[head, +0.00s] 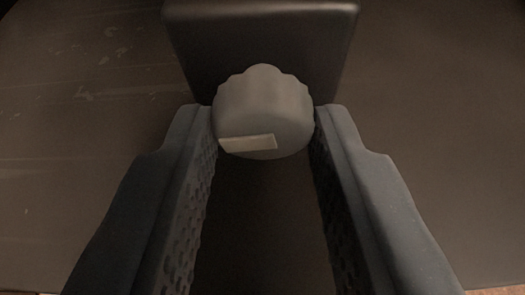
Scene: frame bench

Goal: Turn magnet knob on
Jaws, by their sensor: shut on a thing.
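The magnet knob (265,105) is a grey round knob with a scalloped rim, in the upper middle of the head view. It stands out from the front of a dark block (190,40). A pale marker bar on the knob lies nearly level, near its lower left part. My gripper (264,128) is shut on the knob, with one dark, textured finger against its left side and the other against its right side. The fingers hide the very edges of the knob at both sides.
The dark block stands on a dark, scratched surface (85,130). The surface is bare to the left and right of the block. Small bits of a brownish floor show at the bottom corners.

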